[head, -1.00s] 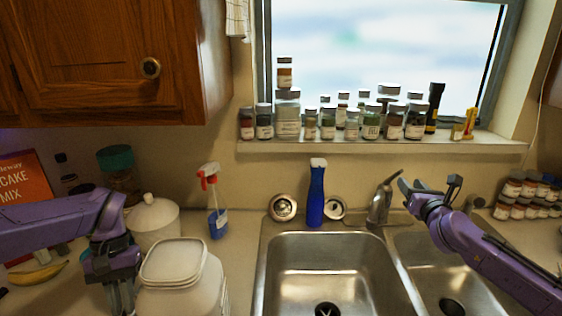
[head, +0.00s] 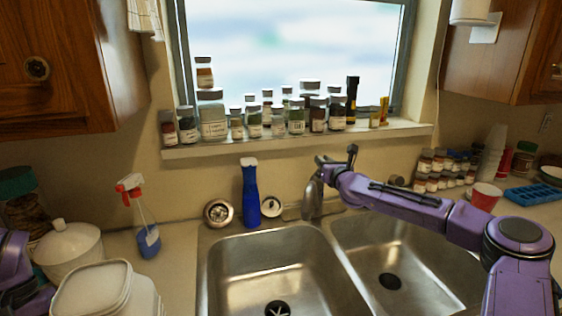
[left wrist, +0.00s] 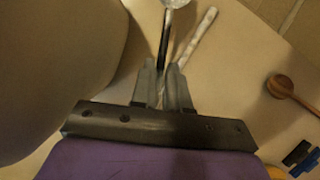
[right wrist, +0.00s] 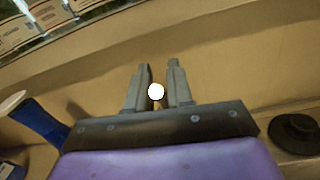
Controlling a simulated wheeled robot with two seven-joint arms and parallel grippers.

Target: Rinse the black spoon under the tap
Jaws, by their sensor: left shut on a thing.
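The black spoon (left wrist: 164,42) shows in the left wrist view, its dark handle between the fingers of my left gripper (left wrist: 163,68), which is shut on it. Its bowl is cut off by the top edge. In the head view only part of my left arm shows at the left edge. The metal tap (head: 313,197) stands behind the double sink (head: 208,290). My right gripper (head: 336,160) is at the top of the tap. In the right wrist view its fingers (right wrist: 158,80) are apart, with a white round thing (right wrist: 156,91) between them; contact is unclear.
A blue bottle (head: 251,195) stands behind the left basin. A spray bottle (head: 146,236), a white pot (head: 68,250) and a white tub (head: 92,290) stand left of the sink. Spice jars line the sill. A red cup (head: 484,197) stands at right. Both basins look empty.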

